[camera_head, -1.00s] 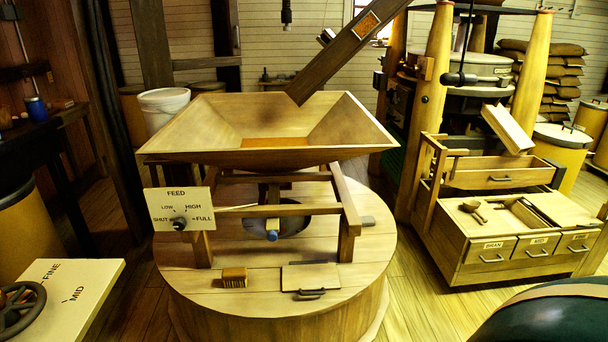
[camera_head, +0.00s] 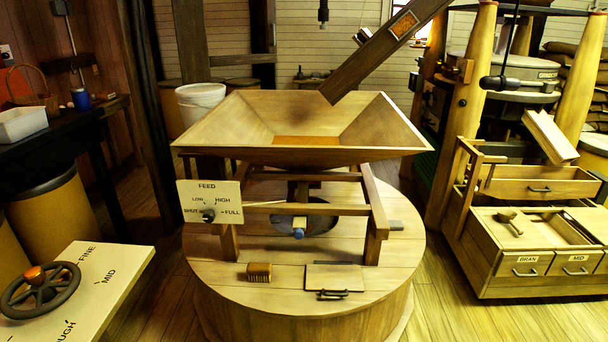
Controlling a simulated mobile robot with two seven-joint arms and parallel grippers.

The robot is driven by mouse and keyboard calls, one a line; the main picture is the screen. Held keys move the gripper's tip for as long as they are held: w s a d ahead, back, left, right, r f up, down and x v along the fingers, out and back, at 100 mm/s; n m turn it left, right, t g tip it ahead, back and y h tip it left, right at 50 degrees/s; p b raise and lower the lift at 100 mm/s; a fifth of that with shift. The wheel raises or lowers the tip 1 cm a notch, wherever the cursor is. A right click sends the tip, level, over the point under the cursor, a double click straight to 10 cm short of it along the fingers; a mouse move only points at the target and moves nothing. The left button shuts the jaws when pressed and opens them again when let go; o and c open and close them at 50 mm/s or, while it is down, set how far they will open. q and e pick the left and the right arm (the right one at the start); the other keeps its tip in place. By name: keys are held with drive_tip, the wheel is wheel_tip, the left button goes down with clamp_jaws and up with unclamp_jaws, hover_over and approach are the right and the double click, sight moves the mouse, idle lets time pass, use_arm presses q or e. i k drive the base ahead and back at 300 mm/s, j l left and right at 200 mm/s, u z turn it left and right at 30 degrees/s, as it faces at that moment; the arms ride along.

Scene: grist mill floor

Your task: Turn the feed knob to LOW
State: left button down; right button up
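The feed panel (camera_head: 212,203) is a pale board on the left front of the hopper frame, marked FEED with SHUT, LOW, HIGH and FULL. The dark feed knob (camera_head: 208,215) sits at its lower middle. The way its pointer faces is too small to tell for sure. The wooden hopper (camera_head: 300,157) stands above, with orange grain (camera_head: 305,141) in its bottom. Neither of my grippers shows in the head view.
A dark handwheel (camera_head: 40,289) on a FINE/MID board (camera_head: 110,288) is at the lower left. A drawer cabinet (camera_head: 530,250) stands right. Floor (camera_head: 465,318) between is clear.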

sight(208, 215)
drive_tip(key=i+l, duration=0.1)
drive_tip(key=i, duration=0.55)
drive_tip(key=i+l, duration=0.15)
drive_tip(key=i, duration=0.5)
